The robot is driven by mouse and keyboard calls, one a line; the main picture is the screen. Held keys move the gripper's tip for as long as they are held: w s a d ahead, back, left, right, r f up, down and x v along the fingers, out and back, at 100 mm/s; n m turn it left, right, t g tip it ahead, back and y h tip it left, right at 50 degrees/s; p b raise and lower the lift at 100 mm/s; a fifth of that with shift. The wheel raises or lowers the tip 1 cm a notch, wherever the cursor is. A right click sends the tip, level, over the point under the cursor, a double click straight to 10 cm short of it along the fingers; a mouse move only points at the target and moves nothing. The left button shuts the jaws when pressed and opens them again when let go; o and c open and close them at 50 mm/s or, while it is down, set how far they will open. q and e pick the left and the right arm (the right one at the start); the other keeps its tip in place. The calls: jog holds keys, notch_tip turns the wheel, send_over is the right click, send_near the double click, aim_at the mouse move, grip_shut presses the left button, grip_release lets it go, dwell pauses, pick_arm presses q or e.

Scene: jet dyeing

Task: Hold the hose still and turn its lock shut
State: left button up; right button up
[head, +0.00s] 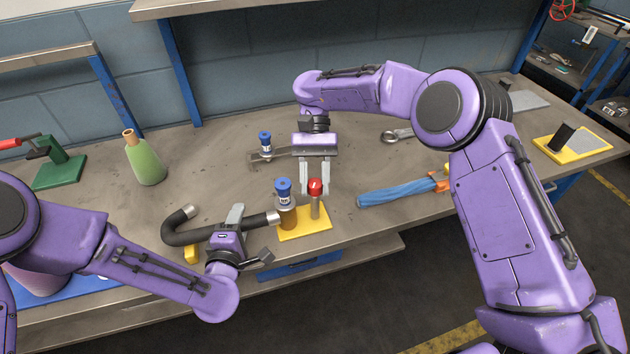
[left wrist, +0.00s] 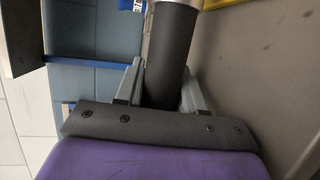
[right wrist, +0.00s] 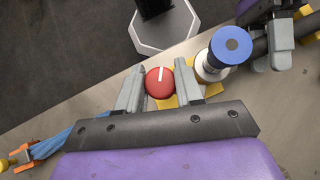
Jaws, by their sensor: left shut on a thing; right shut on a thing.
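The black hose (head: 185,238) curves at its left end. Its bare metal end (head: 273,217) reaches the amber, blue-capped fitting (head: 287,216) on a yellow plate (head: 318,219); I cannot tell how far it is seated. My left gripper (head: 232,220) is shut around the hose behind that end, and the left wrist view shows the hose (left wrist: 168,62) between its fingers. The red knob (head: 315,186) tops a metal post beside the fitting. My right gripper (right wrist: 159,88) comes from behind and is shut on the red knob (right wrist: 159,82), whose white line points nearly straight up in the right wrist view.
A second blue-capped part (head: 265,142) stands behind. A blue rolled bundle (head: 398,192) with an orange clamp lies to the right, near a wrench (head: 396,135). A green bottle-shaped cone (head: 145,160) and a green vise-like tool (head: 60,165) stand left. The bench's front edge is close.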

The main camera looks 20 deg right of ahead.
jog(key=n+h, duration=0.4)
jog(key=n, duration=0.1)
jog(key=shift+a+n, duration=0.1)
jog(key=shift+n, duration=0.3)
jog(key=shift+h, duration=0.3)
jog(key=o, duration=1)
jog(key=shift+o, duration=0.2)
